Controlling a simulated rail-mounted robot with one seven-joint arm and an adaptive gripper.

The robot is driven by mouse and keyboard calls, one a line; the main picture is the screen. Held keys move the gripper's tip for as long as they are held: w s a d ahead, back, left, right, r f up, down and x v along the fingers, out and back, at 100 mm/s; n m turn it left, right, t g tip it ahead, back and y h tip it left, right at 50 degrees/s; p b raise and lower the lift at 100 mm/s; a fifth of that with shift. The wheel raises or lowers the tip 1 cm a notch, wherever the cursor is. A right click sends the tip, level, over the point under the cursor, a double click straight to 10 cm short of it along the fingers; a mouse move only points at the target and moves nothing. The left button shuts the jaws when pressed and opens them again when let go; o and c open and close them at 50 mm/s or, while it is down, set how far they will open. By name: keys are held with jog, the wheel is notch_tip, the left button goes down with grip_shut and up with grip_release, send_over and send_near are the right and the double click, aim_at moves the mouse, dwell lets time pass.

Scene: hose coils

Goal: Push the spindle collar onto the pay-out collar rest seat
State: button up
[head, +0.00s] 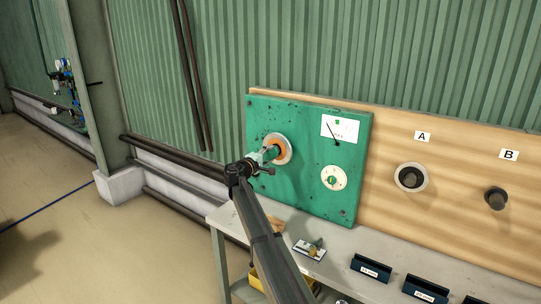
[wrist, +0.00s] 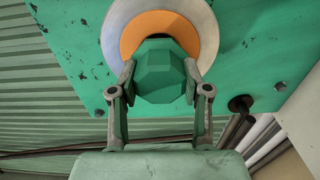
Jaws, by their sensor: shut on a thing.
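A green faceted knob-like piece, which looks like the spindle collar (wrist: 160,72), is between the fingers of my gripper (wrist: 160,88). My gripper is shut on it. Behind it are an orange ring (wrist: 185,27) and a wider pale grey disc (wrist: 207,40), roughly concentric with it, on the green panel. In the head view my gripper (head: 262,157) is at the panel's left part, in front of the orange ring (head: 284,141). The collar covers the centre of the ring, so I cannot tell whether it touches or is seated. I cannot make out the rest seat separately.
Pegs A (head: 410,178) and B (head: 495,199) stick out of the wooden board (head: 450,160). Blue bins (head: 371,269) stand on the bench (head: 345,240) below. A dark knob (wrist: 240,104) is right of the fingers.

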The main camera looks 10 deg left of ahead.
jog(key=shift+s+a, duration=0.25)
jog(key=shift+s, duration=0.15)
jog(key=shift+b+v, duration=0.9)
jog(key=shift+v, duration=0.65)
jog(key=shift+s, duration=0.15)
